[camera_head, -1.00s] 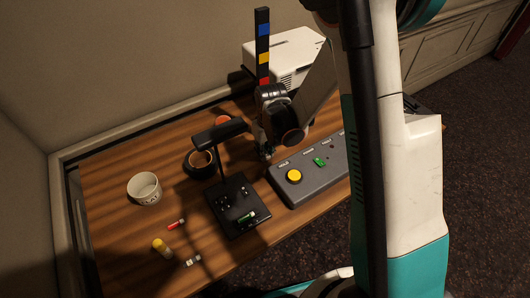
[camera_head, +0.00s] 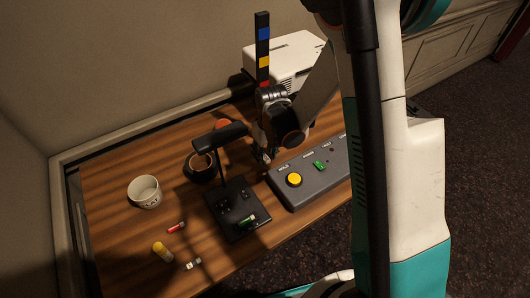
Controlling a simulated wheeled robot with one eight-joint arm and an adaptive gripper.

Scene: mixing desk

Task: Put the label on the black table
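A square black stand (camera_head: 232,222), which may be the black table, sits on the wooden desk. I cannot pick out the label for certain. A small white piece (camera_head: 193,264) lies near the front edge, too small to identify. My gripper (camera_head: 262,157) points down behind the stand, just left of the grey control box. Its fingers are small and dark, so I cannot tell whether they are open or hold anything.
A grey control box (camera_head: 312,185) with a yellow button stands right of the stand. A white machine (camera_head: 285,58) and a color-banded post stand behind. A white cup (camera_head: 145,191), a dark round pot (camera_head: 200,165), a red vial (camera_head: 176,228) and a yellow vial (camera_head: 162,251) are left.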

